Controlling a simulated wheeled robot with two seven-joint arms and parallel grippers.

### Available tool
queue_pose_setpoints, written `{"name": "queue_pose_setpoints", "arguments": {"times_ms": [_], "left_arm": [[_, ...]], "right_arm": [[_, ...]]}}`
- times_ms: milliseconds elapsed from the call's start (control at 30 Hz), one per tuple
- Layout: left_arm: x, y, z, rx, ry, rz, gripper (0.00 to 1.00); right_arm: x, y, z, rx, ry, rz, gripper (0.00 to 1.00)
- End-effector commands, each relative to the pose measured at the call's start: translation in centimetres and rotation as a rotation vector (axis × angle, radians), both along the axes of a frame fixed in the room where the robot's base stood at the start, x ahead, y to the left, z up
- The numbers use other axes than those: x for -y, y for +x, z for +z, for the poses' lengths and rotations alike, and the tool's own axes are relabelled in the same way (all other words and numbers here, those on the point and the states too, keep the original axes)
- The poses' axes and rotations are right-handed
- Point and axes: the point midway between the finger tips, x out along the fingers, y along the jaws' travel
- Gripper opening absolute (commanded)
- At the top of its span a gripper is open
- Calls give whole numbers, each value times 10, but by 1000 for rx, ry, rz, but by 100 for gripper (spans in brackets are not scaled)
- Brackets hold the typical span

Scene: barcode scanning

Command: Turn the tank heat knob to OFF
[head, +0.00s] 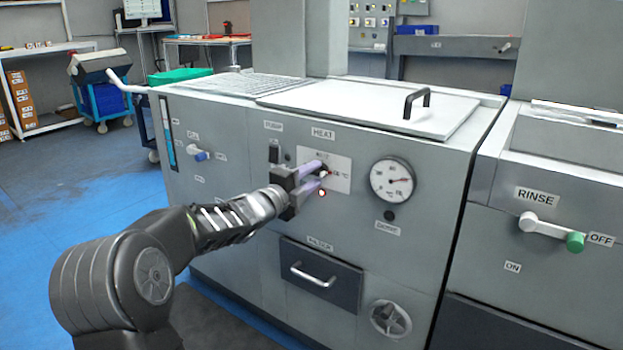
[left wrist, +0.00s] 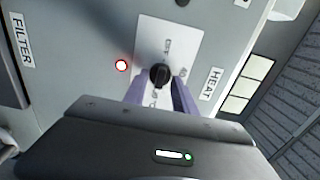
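The tank heat knob (left wrist: 159,75) is a small black knob on a white plate under the HEAT label (left wrist: 215,84). In the head view the plate (head: 342,172) is on the front of the grey tank, and the knob is largely hidden by my fingers. My left gripper (head: 322,174) is at the knob, its two purple fingers apart. In the left wrist view the knob shows between the fingertips (left wrist: 160,88), with a gap visible beside it. I cannot tell the knob's exact setting. My right gripper is not in view.
A lit red-rimmed lamp (head: 322,193) is just below the fingers. A round dial gauge (head: 392,180) is to the right. A drawer with a handle (head: 313,274) and a handwheel (head: 390,318) are below. The RINSE unit's green-tipped lever (head: 575,242) is at far right.

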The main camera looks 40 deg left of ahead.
Motion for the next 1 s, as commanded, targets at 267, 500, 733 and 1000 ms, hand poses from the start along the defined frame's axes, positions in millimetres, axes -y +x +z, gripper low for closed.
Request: {"name": "queue_pose_setpoints", "arguments": {"times_ms": [267,500,733,1000], "left_arm": [[0,0,0,0,0,0,23],[0,-1,0,0,0,1,3],[0,-1,0,-1,0,1,0],[0,-1,0,-1,-1,1,0]], "right_arm": [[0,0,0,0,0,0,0],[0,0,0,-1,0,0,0],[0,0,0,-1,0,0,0],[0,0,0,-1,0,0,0]]}}
